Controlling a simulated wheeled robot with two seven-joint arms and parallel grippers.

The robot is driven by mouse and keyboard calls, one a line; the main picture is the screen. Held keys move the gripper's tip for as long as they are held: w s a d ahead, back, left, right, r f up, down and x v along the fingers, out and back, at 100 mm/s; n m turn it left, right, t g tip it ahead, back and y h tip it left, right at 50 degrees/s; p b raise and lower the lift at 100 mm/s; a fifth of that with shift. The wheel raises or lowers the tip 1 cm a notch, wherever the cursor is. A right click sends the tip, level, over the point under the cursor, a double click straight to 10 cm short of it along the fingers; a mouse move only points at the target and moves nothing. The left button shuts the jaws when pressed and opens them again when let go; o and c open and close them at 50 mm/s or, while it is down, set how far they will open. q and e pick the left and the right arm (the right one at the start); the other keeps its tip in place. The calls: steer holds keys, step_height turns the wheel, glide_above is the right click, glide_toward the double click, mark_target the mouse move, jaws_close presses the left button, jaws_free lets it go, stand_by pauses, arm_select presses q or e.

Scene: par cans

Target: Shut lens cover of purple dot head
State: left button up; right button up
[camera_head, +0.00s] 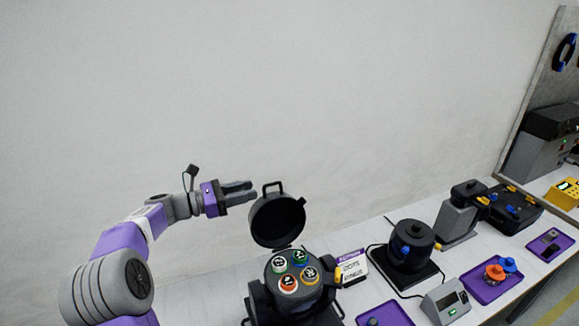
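A dark round lamp head (292,278) stands at the bottom middle, its face showing several coloured round lenses in white rings. Its black lens cover (277,222) is swung open and stands up behind the face, with a handle loop on its top edge. I cannot make out a purple dot on this head. My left gripper (240,191) is to the left of the raised cover, pointing right toward its handle and apart from it. Its two fingers look close together, but any gap between them is unclear. My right gripper is not in view.
A small purple-topped sign (351,267) stands right of the head. A second dark head (411,240) sits on a black base further right. Purple trays (484,291), a grey meter box (446,301) and a grey stand (459,220) occupy the right. The air above the table is clear.

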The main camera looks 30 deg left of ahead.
mark_target(270, 184)
arm_select(q)
steer(key=shift+w+d+r, duration=0.15)
steer(key=shift+w+d, duration=0.25)
steer(key=shift+w, duration=0.2)
steer(key=shift+s+d+x, duration=0.1)
steer(key=shift+d+x, duration=0.05)
steer(key=shift+x, duration=1.25)
steer(key=shift+s+d+x, duration=0.1)
steer(key=shift+x, duration=1.3)
steer(key=shift+r, duration=0.1)
jaws_close()
